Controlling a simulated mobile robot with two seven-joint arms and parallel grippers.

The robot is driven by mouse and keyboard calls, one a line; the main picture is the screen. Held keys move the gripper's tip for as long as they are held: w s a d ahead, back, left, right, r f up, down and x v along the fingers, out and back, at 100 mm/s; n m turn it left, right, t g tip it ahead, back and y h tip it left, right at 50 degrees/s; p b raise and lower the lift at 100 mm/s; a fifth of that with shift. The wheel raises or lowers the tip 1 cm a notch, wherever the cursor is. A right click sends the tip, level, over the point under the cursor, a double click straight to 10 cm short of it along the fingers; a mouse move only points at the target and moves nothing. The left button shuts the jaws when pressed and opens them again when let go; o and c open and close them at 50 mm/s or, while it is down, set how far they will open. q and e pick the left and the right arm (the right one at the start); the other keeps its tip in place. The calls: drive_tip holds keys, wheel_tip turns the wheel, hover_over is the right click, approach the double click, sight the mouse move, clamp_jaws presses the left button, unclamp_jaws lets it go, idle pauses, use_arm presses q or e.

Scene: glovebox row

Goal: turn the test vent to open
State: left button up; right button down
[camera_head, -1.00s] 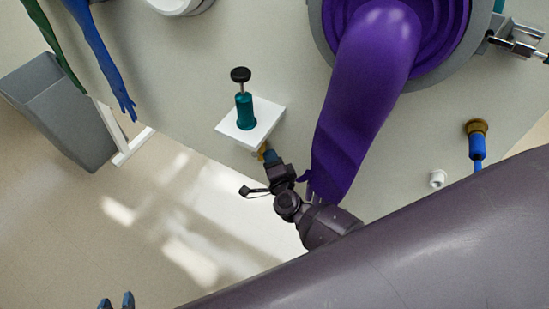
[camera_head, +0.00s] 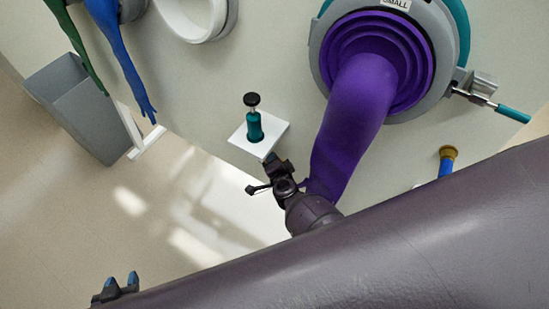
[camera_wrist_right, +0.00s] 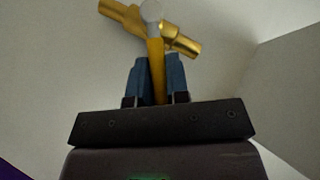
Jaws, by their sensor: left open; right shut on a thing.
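The test vent is a brass valve (camera_wrist_right: 178,40) with a yellow lever (camera_wrist_right: 156,70), seen in the right wrist view. The lever stands roughly upright there, across the slanting brass body. My right gripper (camera_wrist_right: 157,80) has its blue fingers shut on the lever, one on each side. My left gripper (camera_head: 120,285) is open and empty at the bottom left, partly hidden by my arm.
A teal plunger with a black knob (camera_head: 254,122) stands on the white plate. A purple glove sleeve (camera_head: 346,130) hangs from its port close to my right wrist.

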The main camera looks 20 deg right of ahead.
idle(0.5)
drive_tip(key=c, duration=1.1)
unclamp_jaws()
drive_tip(key=shift+r, duration=0.1)
drive_tip(key=s+a, duration=0.1)
drive_tip(key=s, duration=1.2)
drive_tip(key=shift+a+r, duration=0.2)
drive_tip(key=shift+a, duration=0.15)
